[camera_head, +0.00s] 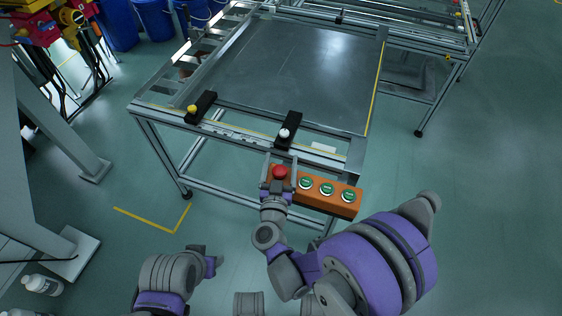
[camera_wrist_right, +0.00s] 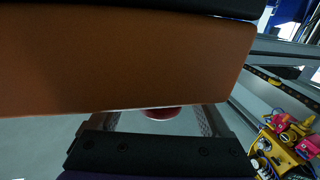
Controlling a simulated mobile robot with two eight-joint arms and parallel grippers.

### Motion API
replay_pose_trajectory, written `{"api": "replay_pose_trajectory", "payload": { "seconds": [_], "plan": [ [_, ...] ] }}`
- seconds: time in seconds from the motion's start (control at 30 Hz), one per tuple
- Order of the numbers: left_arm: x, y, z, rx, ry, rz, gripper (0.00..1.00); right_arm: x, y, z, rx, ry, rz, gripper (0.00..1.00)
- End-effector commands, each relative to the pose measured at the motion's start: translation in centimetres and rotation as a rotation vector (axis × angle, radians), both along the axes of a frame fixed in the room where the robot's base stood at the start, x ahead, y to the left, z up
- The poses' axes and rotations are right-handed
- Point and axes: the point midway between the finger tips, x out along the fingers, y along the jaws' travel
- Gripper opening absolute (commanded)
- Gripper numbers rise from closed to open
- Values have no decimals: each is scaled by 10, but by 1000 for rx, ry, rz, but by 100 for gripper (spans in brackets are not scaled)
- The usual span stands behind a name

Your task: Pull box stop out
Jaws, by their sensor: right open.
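An orange button box (camera_head: 316,195) hangs at the front right corner of the metal frame table. Its red stop button (camera_head: 280,172) is at the left end, beside several green buttons (camera_head: 327,188). My right gripper (camera_head: 280,168) is open, with one finger on each side of the red button. In the right wrist view the orange box (camera_wrist_right: 130,60) fills the upper part. The red button (camera_wrist_right: 160,113) shows partly below its edge, between the open fingers. Whether the fingers touch the button cannot be told.
The frame table (camera_head: 300,70) carries a grey panel top and two black clamps with a yellow knob (camera_head: 192,109) and a white knob (camera_head: 284,133). Blue bins (camera_head: 155,18) stand behind at the left. A grey post (camera_head: 60,130) stands left. Floor on the right is clear.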

Motion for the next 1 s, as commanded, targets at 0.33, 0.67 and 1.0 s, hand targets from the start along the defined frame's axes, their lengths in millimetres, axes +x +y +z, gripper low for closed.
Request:
{"api": "replay_pose_trajectory", "payload": {
  "seconds": [0.33,0.67,1.0],
  "plan": [
    [0,0,0,0,0,0,50,1,0,0,0,0,0,69],
    [0,0,0,0,0,0,50,1,0,0,0,0,0,9],
    [-2,0,11,0,-2,0,50,1,0,14,0,-1,0,0]
  ]
}}
